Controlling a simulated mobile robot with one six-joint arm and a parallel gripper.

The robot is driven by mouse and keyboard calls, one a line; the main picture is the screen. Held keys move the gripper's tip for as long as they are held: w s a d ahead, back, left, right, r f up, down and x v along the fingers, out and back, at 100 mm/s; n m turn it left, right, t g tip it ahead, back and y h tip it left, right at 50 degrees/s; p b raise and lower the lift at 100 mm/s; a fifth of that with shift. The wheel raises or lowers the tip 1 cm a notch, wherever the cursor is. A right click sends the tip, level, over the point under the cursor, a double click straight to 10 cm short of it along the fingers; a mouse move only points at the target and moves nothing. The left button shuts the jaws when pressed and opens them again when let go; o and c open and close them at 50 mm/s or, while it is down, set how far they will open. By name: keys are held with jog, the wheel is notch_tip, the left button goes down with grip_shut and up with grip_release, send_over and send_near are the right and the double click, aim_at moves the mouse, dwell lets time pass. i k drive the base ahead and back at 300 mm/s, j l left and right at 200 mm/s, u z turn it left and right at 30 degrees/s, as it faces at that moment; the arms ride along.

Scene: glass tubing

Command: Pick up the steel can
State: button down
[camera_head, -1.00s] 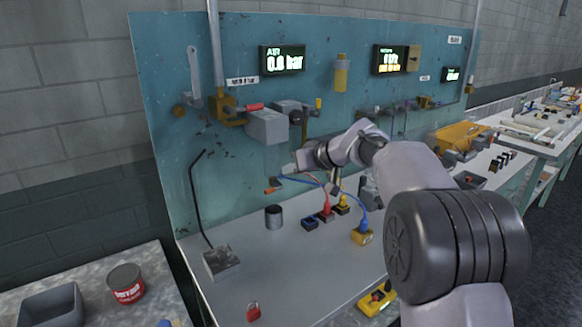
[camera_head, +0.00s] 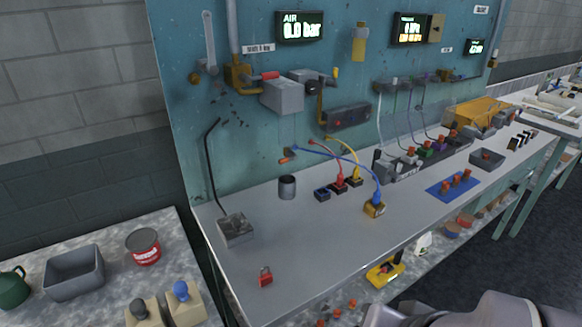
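The steel can (camera_head: 287,187) is a small grey metal cylinder. It stands upright on the grey bench top (camera_head: 300,240), near the teal back panel and left of the small dark blue block. Nothing touches it that I can see. Only a part of my arm shows at the bottom right edge of the head view. My gripper is out of the picture, so its opening and anything in it are hidden.
A red padlock (camera_head: 265,276) lies at the bench's front. A grey block with a bent black rod (camera_head: 236,229) stands left of the can. Blue, red and yellow cables with plugs (camera_head: 375,207) lie to its right. A red tin (camera_head: 142,247) stands on the left table.

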aim_at(286, 183)
jog(key=i+l+u, duration=0.2)
jog(key=u, duration=0.2)
jog(key=i+l+u, duration=0.5)
jog(key=l+u, duration=0.25)
jog(key=i+l, duration=0.35)
jog(key=l, duration=0.1)
